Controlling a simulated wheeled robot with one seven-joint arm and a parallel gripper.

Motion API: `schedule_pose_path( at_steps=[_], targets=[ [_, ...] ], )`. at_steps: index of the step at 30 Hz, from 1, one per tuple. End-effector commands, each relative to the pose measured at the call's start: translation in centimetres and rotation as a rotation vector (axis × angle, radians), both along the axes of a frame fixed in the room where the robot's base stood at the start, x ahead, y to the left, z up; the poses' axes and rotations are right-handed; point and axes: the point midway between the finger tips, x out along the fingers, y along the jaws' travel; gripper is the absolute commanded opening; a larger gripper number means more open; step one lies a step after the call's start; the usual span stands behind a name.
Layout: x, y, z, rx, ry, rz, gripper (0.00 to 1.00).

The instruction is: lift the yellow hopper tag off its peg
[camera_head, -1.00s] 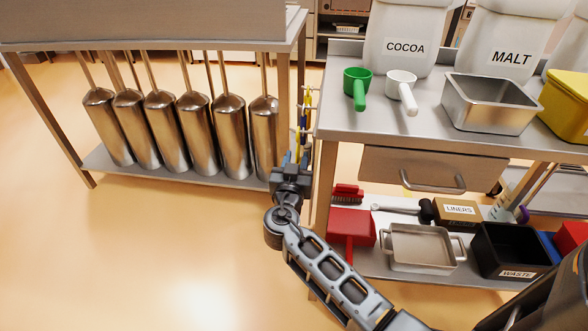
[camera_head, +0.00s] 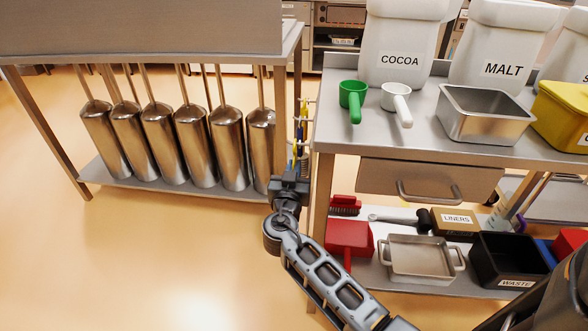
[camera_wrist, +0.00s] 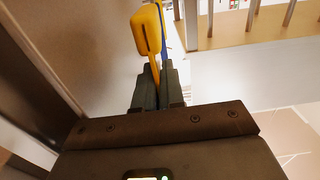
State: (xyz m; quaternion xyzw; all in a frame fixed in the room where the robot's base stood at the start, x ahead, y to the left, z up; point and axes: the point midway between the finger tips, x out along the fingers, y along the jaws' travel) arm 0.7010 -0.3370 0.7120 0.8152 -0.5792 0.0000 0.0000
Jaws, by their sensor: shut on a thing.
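In the wrist view, a yellow tag (camera_wrist: 147,30) with a rounded block-like end and a narrow stem is held between the two dark fingers of my gripper (camera_wrist: 157,78). A blue strip (camera_wrist: 163,30) stands close beside it on the right. In the head view, my gripper (camera_head: 294,168) is at the end of the bench, just below a column of small yellow and blue pieces (camera_head: 304,108). The fingertips and the held tag are too small there to separate clearly. The tag's peg is hidden, so I cannot tell whether they touch.
Several steel cylinders (camera_head: 158,130) stand on the left rack's lower shelf. The bench (camera_head: 330,135) at right carries a green scoop (camera_head: 353,98), a white scoop (camera_head: 397,102), a steel pan (camera_head: 484,115) and a yellow box (camera_head: 562,120). The gap between rack and bench is narrow.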

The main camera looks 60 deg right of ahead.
Motion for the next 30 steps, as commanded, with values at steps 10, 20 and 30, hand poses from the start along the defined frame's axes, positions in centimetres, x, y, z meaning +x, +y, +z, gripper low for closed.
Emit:
schedule_pose_path(
  at_steps=[10,20,30],
  targets=[
    [0.0,0.0,0.4,-0.001,-0.001,0.000,0.00],
    [0.0,0.0,1.3,0.000,0.000,0.001,0.00],
    [0.4,0.1,1.2,-0.001,-0.001,0.001,0.00]
  ],
)
